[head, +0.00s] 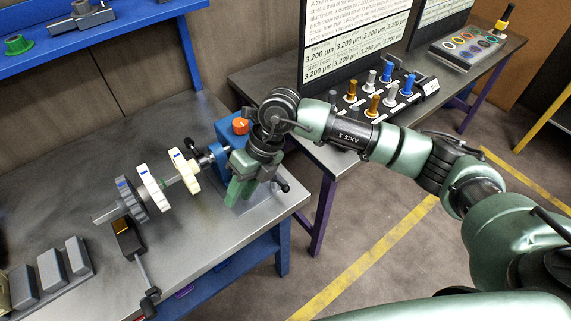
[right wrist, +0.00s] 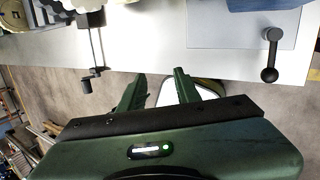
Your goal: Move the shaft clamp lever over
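A black lever with a ball end (head: 282,187) stands out at the right of the grey base plate under the blue shaft block (head: 225,131); I take it as the clamp lever. In the right wrist view it shows as a short black lever (right wrist: 270,56) on the plate, right of my fingers and apart from them. My right gripper (head: 238,192) is over the bench's front edge by the blue block, hiding part of it. In the right wrist view its two green fingers (right wrist: 155,88) are spread with nothing between them. My left gripper is not in view.
The shaft carries a dark gear (head: 131,200) and two cream wheels (head: 153,187). An orange knob (head: 240,126) tops the block. A black device with a crank handle (head: 127,238) is front left. Grey blocks (head: 50,270) stand left; a peg rack (head: 384,95) stands on the other bench.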

